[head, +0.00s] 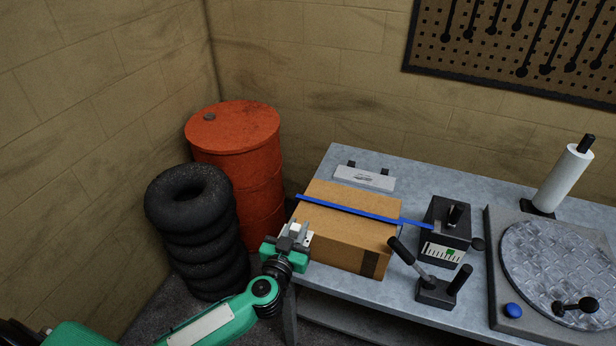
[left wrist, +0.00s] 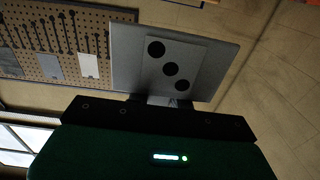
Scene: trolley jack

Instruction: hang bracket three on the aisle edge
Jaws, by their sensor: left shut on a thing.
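Bracket three (left wrist: 128,62) is a grey plate with a white label bearing three black dots, seen large and tilted in the left wrist view. My left gripper (left wrist: 160,101) is shut on its lower edge. In the head view my left gripper (head: 302,234) is at the near left corner of the workbench (head: 395,299), beside the cardboard box. Only a small pale part of what it holds shows there. The bench's front edge (head: 400,322) runs from that corner to the lower right. I cannot tell whether the bracket touches the bench. My right gripper is not in view.
The cardboard box (head: 335,239) with a blue strip (head: 350,209) fills the bench's left end. A lever device (head: 436,291), a dark gauge box (head: 447,225) and a round turntable (head: 565,262) stand farther right. Stacked tyres (head: 190,225) and a red drum (head: 238,135) stand left.

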